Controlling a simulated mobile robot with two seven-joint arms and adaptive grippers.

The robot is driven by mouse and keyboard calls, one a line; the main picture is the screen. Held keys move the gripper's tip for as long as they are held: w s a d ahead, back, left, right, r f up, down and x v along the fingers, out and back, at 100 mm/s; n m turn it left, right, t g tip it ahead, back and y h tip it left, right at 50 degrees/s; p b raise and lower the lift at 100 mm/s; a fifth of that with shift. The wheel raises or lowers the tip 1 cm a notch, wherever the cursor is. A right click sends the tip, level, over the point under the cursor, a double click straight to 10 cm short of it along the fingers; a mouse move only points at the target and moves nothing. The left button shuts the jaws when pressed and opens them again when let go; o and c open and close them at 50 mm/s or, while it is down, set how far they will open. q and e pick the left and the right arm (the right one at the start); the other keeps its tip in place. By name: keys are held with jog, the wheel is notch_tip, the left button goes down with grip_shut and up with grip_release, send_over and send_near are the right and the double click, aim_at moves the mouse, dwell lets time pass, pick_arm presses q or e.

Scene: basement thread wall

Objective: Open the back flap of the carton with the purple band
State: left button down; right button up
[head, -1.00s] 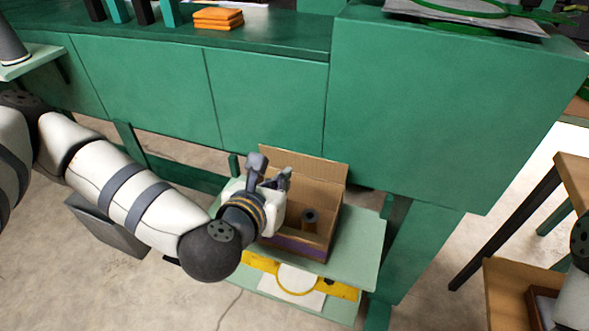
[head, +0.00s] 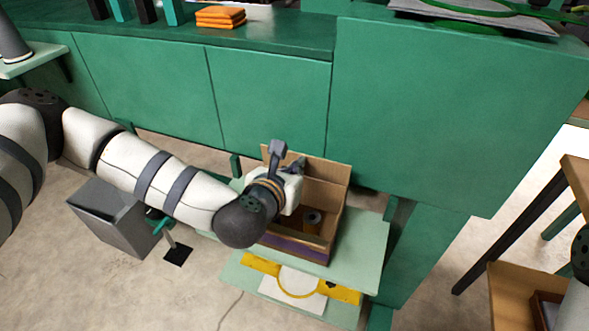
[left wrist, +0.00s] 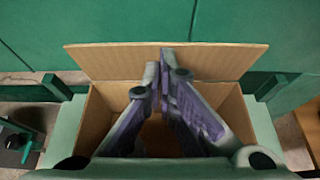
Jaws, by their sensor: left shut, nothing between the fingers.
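The carton (head: 325,235) is brown with a purple band (head: 297,250) and stands on a pale green shelf. Its back flap (head: 330,171) stands raised at the far side, and it also shows in the left wrist view (left wrist: 105,62). My left gripper (head: 287,158) is over the carton's left part, near the back flap. In the left wrist view its fingers (left wrist: 165,62) are together and empty, with the tips overlapping the flap; I cannot tell whether they touch it. The gripper and arm hide the carton's left side in the head view. My right gripper is out of view.
The pale green shelf (head: 362,240) has free room to the right of the carton. Green cabinet panels (head: 265,100) rise behind it. A grey bin (head: 112,218) stands on the floor at left.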

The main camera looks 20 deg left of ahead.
aim_at(300, 155)
pick_arm(q)
jog(key=shift+w+r, duration=0.25)
jog(key=shift+w, duration=0.05)
jog(key=shift+w+r, duration=0.2)
jog(key=shift+w, duration=0.35)
jog(key=shift+w+r, duration=0.2)
jog(key=shift+w, duration=0.5)
dwell(0.4)
